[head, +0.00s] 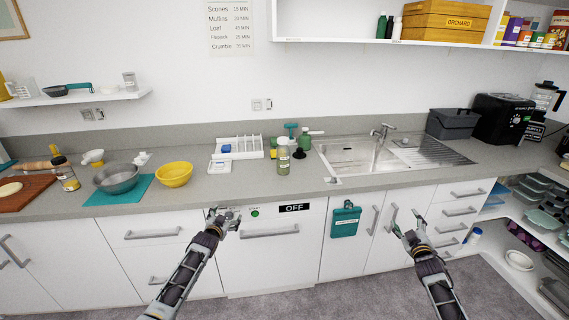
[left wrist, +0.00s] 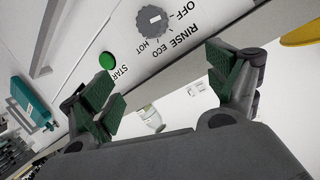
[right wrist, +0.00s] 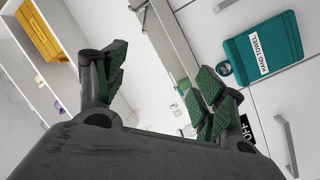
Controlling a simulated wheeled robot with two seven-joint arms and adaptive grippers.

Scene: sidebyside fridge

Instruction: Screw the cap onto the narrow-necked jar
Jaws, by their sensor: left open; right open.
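A small clear jar with greenish contents and a pale top (head: 283,160) stands upright on the counter, left of the sink. It also shows small between the fingers in the left wrist view (left wrist: 150,118). A small dark round thing (head: 299,153) lies just right of it; I cannot tell whether it is the cap. My left gripper (head: 223,215) is open and empty in front of the dishwasher panel, below the counter edge, and also shows in its wrist view (left wrist: 163,82). My right gripper (head: 406,218) is open and empty before the cabinet doors, right of the towel.
The sink (head: 350,157) is to the right. A yellow bowl (head: 174,175) and a metal bowl (head: 117,179) are left. The counter front edge lies between my grippers and the jar.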

